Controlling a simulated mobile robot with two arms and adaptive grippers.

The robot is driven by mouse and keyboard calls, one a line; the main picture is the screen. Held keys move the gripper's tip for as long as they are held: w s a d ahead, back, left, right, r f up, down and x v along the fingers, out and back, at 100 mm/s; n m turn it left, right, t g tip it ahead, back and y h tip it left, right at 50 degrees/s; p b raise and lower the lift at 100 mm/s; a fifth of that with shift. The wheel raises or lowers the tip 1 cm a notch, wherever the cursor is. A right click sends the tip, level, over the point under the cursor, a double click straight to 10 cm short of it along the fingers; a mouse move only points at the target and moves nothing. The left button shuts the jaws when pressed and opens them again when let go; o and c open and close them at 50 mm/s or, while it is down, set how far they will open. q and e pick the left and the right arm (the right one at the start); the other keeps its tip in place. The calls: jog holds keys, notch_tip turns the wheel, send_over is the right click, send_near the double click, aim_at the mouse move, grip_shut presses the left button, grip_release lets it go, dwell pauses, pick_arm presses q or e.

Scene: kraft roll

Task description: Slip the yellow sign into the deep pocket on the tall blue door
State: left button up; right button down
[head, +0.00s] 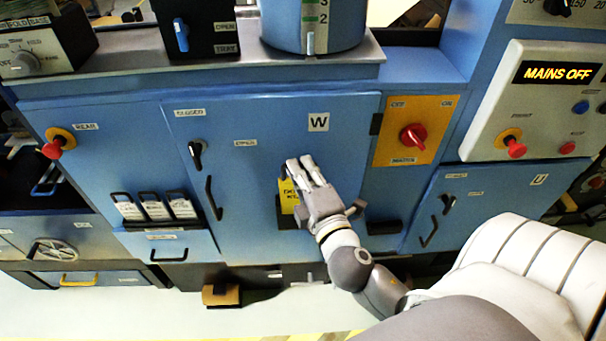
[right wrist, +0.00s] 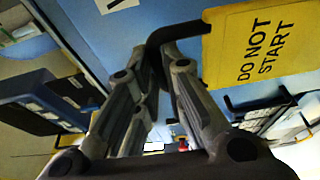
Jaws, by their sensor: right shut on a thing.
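The yellow sign (head: 287,196) hangs in front of the tall blue door (head: 250,130), the one marked W. In the right wrist view the sign (right wrist: 255,45) reads DO NOT START and has a black handle (right wrist: 178,35). My right gripper (head: 302,168) is shut on that handle, its fingers partly covering the sign. A black pocket (head: 287,219) on the door shows at the sign's lower edge. I cannot tell whether the sign's bottom is inside the pocket or in front of it. My left gripper is not in view.
The door has a black handle (head: 214,198) and a latch knob (head: 197,152). Three tagged holders (head: 155,206) are to the left. A red switch (head: 412,137) on a yellow plate is to the right. A ledge (head: 230,70) with a blue drum (head: 312,28) is above.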

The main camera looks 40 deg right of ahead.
jog(key=shift+w+d+f+p, duration=0.1)
jog(key=shift+w+d, duration=0.5)
jog(key=shift+w, duration=0.35)
jog(key=shift+w+d+f+p, duration=0.1)
jog(key=shift+w+d, duration=0.5)
jog(key=shift+w, duration=0.4)
jog(key=shift+w+d+f+p, duration=0.1)
jog(key=shift+w+d, duration=0.5)
jog(key=shift+w, duration=0.35)
notch_tip(320, 180, down, 11)
jog(key=b, duration=1.1)
jog(key=shift+f+b, duration=0.7)
jog(key=shift+f, duration=0.2)
jog(key=shift+f+b, duration=0.4)
jog(key=shift+f, duration=0.1)
jog(key=c, duration=1.5)
grip_release()
jog(key=shift+o, duration=0.2)
jog(key=shift+s, duration=0.1)
